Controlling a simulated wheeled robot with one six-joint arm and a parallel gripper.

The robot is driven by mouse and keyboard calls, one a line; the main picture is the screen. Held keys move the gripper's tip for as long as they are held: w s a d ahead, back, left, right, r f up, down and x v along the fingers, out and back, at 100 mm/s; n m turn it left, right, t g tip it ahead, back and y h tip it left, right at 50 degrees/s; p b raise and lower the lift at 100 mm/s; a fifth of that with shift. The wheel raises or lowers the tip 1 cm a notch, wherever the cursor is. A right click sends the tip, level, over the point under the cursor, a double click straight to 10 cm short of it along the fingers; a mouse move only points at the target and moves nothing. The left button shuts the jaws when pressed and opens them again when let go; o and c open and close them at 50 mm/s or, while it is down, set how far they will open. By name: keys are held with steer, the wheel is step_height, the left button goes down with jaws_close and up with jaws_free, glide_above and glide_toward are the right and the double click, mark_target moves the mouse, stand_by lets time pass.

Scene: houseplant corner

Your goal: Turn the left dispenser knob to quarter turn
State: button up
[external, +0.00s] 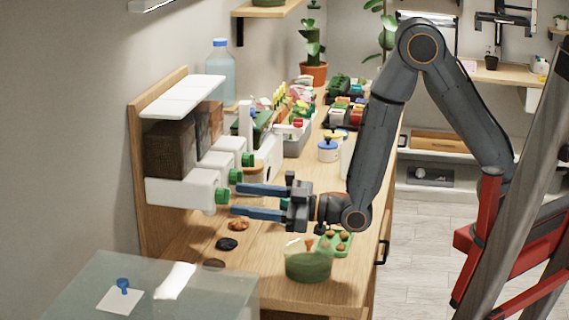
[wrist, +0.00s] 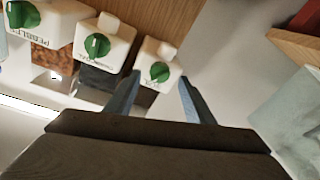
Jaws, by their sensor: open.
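Three white dispensers with green knobs hang in a row on a wooden back panel. The left dispenser (external: 180,192) is the one nearest the external camera, and its green knob (external: 222,196) faces my gripper. In the wrist view, where the labels look upside down, this knob (wrist: 160,71) is the rightmost one. My gripper (external: 238,200) is open, its two blue-grey fingers pointing at the knob. The fingertips (wrist: 159,77) lie either side of the knob in the wrist view; I cannot tell whether they touch it. The knob's exact angle is too small to read.
The middle knob (external: 235,175) and far knob (external: 248,159) are close beside my upper finger. Below my gripper are small dark and brown piles (external: 227,243) and a green bowl (external: 308,264). A glass-topped surface (external: 215,285) is in front.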

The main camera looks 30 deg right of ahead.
mark_target(223, 196)
steer(key=shift+p+v, duration=0.75)
steer(key=shift+v, duration=1.55)
steer(key=w+a+m+h+p, duration=0.2)
steer(key=w+a+m+p, duration=0.2)
steer(key=p, duration=0.6)
steer(key=shift+w+a+r+m+t, duration=0.4)
steer(key=shift+a+m, duration=0.1)
steer(key=shift+a, duration=0.7)
steer(key=shift+c, duration=0.3)
steer(key=c, duration=1)
